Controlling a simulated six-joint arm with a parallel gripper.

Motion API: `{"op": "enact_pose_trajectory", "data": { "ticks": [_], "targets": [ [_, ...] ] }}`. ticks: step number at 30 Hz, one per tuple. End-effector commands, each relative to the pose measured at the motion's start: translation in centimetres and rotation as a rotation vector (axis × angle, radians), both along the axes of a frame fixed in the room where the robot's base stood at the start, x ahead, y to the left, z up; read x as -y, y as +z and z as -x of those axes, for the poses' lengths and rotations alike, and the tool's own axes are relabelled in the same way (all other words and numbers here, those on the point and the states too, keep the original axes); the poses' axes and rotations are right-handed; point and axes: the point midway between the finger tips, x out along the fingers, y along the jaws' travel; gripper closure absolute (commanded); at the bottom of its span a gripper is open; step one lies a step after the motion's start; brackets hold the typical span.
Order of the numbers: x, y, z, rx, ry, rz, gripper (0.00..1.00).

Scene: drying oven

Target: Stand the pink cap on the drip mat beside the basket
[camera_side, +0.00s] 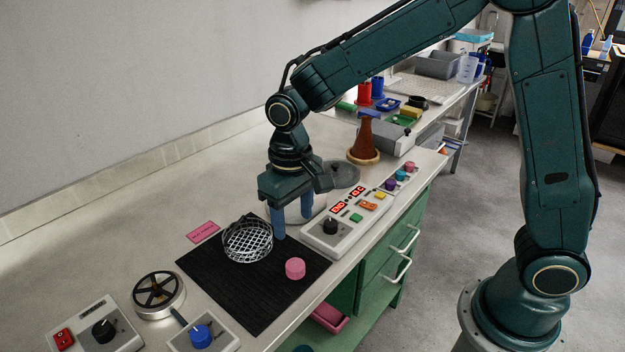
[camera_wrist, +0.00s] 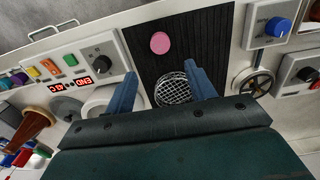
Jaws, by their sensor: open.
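The pink cap (camera_side: 295,268) stands on the black drip mat (camera_side: 225,285), to the right of the wire basket (camera_side: 247,241) and apart from it. My gripper (camera_side: 292,229) is open and empty, its blue fingers pointing down above the bench, behind the cap and just right of the basket. In the wrist view my gripper (camera_wrist: 160,70) has its fingers spread, with the basket (camera_wrist: 172,91) showing between them. The cap (camera_wrist: 160,42) lies beyond the fingertips there, on the mat (camera_wrist: 208,35), with nothing hiding it.
A control panel (camera_side: 345,224) with lit red displays stands right of my gripper. A round white vessel (camera_side: 320,203) is partly hidden behind my fingers. A pink label (camera_side: 203,232) lies behind the mat. A blue-knob box (camera_side: 203,338) and a round handwheel (camera_side: 158,291) stand left of it.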

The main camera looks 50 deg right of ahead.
Motion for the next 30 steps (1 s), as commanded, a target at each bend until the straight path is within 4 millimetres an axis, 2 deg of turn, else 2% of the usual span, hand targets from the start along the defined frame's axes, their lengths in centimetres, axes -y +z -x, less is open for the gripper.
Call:
{"op": "enact_pose_trajectory", "data": {
  "ticks": [14,20,30],
  "targets": [
    [0.3,0.6,0.2,0.01,-0.001,-0.003,0.45],
    [1.7,3.0,1.4,0.051,-0.002,-0.014,0.45],
    [5.4,8.5,5.9,0.173,-0.003,-0.034,0.45]
  ]
}}
